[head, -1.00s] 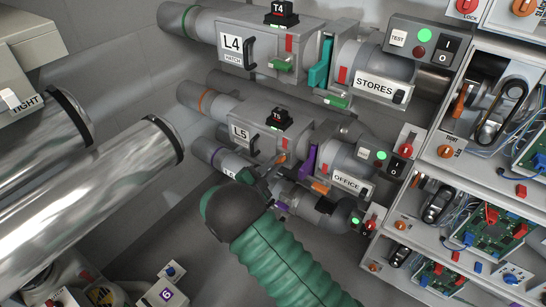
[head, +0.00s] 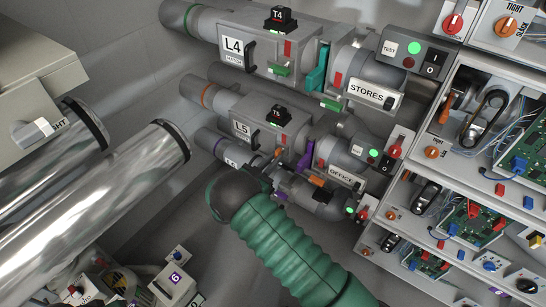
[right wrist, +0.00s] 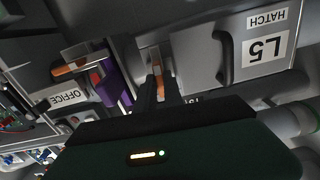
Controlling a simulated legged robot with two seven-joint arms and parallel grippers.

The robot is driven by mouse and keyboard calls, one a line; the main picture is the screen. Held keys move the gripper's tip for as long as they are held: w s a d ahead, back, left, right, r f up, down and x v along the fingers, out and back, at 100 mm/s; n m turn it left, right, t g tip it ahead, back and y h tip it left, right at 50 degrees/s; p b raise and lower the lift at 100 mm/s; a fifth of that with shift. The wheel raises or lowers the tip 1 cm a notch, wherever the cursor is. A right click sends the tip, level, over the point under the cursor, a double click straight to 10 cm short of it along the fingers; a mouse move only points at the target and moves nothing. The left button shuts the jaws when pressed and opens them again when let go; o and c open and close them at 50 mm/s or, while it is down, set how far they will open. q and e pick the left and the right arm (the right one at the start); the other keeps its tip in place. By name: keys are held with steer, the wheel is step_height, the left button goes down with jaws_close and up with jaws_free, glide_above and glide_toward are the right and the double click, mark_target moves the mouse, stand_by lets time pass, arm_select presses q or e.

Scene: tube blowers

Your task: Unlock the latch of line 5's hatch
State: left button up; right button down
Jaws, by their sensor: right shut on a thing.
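Line 5's hatch, a grey housing marked L5 (head: 241,128), is in the middle of the head view. It shows upside down in the right wrist view (right wrist: 265,47). Its dark handle (head: 255,138) is beside the label. The orange latch (head: 279,153) is at the housing's lower edge. In the right wrist view the latch (right wrist: 158,78) stands upright in the picture between my fingers. My right gripper (head: 270,172) reaches it from below and is shut on it; the fingers also show in the right wrist view (right wrist: 160,97). My left gripper is out of view.
The L4 line (head: 233,46) runs above, and another line (head: 232,163) below. A purple lever (head: 306,156) and the OFFICE outlet (head: 345,178) are close to the right. Open cabinets with wiring (head: 470,220) fill the right side. Shiny pipes (head: 110,200) are at left.

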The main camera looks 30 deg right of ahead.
steer(key=shift+a+f+n, duration=0.1)
steer(key=shift+f+n, duration=0.1)
steer(key=shift+n, duration=0.3)
steer(key=c, duration=1.6)
jaws_free()
steer(key=shift+o, duration=0.7)
steer(key=shift+r, duration=0.1)
steer(key=p+v, duration=0.2)
steer(key=v, duration=1.5)
steer(key=shift+p, duration=0.4)
